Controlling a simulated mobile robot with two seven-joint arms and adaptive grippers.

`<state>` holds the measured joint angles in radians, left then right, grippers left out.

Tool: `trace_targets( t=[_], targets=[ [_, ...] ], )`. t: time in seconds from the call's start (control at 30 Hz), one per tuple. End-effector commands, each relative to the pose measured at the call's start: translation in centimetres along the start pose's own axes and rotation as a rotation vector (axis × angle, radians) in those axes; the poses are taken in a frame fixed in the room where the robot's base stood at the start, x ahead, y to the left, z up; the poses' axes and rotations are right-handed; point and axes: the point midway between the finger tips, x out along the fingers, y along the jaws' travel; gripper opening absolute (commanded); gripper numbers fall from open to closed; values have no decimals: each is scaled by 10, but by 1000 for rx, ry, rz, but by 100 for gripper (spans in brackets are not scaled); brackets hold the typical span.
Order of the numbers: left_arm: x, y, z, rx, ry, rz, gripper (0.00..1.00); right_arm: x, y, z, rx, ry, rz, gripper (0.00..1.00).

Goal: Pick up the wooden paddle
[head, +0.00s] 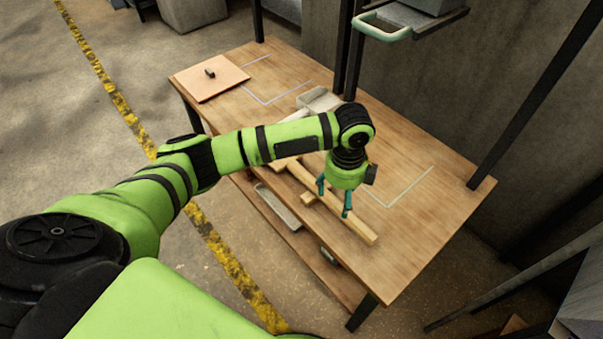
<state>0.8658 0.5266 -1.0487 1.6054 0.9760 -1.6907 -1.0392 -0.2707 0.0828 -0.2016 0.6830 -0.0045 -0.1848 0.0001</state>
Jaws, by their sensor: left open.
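A long pale wooden piece, which looks like the wooden paddle (361,229), lies along the front of the wooden table (420,240). It runs diagonally from behind my forearm toward the table's front right; its far end is partly hidden by my arm. A small wooden piece (308,198) shows beside or under it. My left gripper (334,197) points down over the paddle, with its teal fingers apart and nothing visibly held. The fingertips are close to the paddle; I cannot tell whether they touch it. My right gripper is not in view.
A square wooden board with a black knob (222,80) lies at the table's far left. A grey box (318,98) stands behind my arm. A green-handled object (384,29) sits above the back edge. A metal tray (277,207) is on the lower shelf. The table's right side is clear.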

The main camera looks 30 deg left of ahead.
Motion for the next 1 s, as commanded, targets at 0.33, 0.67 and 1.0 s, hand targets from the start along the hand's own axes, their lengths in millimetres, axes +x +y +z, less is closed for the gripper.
trace_targets(
  t=[0.33,0.67,1.0],
  targets=[
    [48,-3,3,-2,1,2,74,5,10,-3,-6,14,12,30],
    [63,-4,2,0,0,-3,74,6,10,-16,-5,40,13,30],
    [63,-4,2,-1,1,-2,0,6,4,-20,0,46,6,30]
  ],
)
